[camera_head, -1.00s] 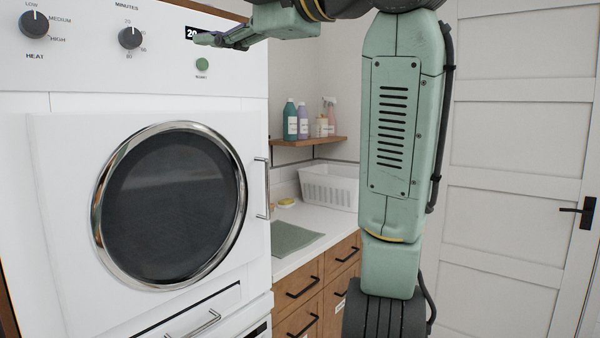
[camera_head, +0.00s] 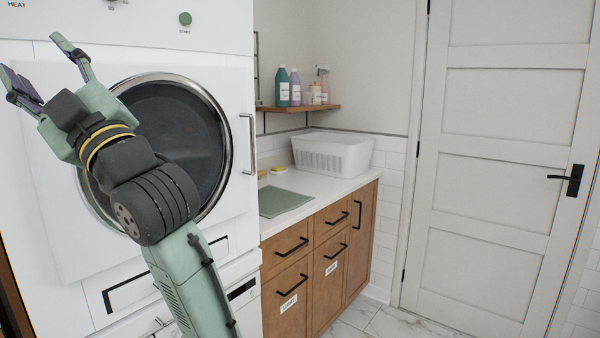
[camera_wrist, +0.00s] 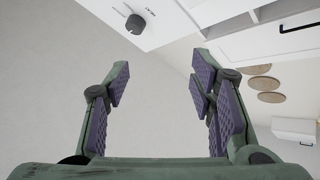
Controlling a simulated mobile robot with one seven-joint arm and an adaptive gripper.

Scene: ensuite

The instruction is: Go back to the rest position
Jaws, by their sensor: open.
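My gripper (camera_head: 42,68) is open and empty at the upper left of the head view, in front of the white dryer (camera_head: 40,215). Its two fingers are spread wide and point up and to the left. In the wrist view my gripper (camera_wrist: 160,85) shows purple finger pads well apart, with nothing between them. My arm bends in front of the left part of the dryer's round dark door (camera_head: 180,130) and hides some of it.
A wooden counter unit with drawers (camera_head: 325,250) bears a grey mat (camera_head: 285,202) and a white basket (camera_head: 335,153). Bottles (camera_head: 295,88) stand on a shelf (camera_head: 300,107) above. A closed white door (camera_head: 490,180) is at the right. The floor before it looks clear.

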